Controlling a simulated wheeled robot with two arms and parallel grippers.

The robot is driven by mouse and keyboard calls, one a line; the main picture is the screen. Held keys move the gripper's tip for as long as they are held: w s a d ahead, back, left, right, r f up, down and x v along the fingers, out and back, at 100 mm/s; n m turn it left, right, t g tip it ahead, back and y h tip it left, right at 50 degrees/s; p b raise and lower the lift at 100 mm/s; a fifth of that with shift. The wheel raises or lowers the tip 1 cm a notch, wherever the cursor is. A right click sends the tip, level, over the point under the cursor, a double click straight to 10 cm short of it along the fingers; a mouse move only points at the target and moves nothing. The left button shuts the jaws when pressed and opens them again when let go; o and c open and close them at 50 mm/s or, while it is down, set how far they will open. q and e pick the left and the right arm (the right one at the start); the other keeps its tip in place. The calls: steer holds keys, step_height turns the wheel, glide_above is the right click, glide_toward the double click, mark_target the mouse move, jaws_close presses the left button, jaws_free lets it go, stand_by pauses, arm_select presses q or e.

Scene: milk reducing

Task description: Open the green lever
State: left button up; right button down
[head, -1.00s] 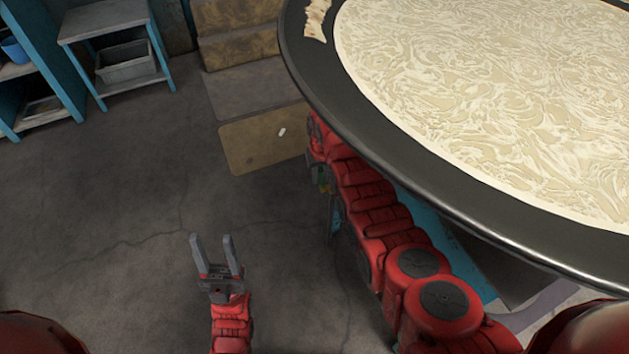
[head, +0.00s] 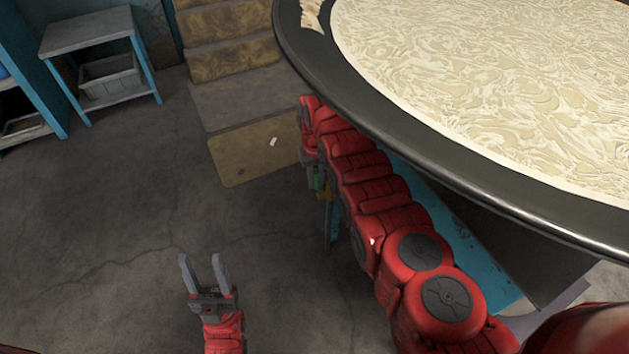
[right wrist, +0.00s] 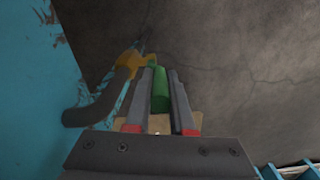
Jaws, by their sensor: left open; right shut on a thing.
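The green lever (right wrist: 160,92) shows in the right wrist view as a green bar at a yellow-orange fitting (right wrist: 128,62). My right gripper (right wrist: 161,78) is shut on the lever, with a grey finger on each side of it. In the head view, a small piece of the green lever (head: 319,180) shows under the rim of the big round vat, beside my right gripper (head: 312,168); much of this area is hidden by my red right arm. My left gripper (head: 202,262) is open and empty, above the bare floor and well away from the lever.
The round vat (head: 400,128) with a dark rim and creamy contents fills the upper right, overhanging my right arm. A dark bent pipe (right wrist: 92,108) and blue panel (right wrist: 45,70) lie left of the right gripper. Steps (head: 228,45) and a grey table (head: 88,32) stand behind. The left floor is clear.

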steer(key=shift+f, duration=0.1)
stand_by(0.4)
steer(key=c, duration=0.8)
jaws_free()
step_height(320, 180, up, 7)
steer(key=p, duration=0.5)
steer(key=shift+w+f, duration=0.1)
steer(key=shift+f, duration=0.1)
steer(key=shift+r, duration=0.45)
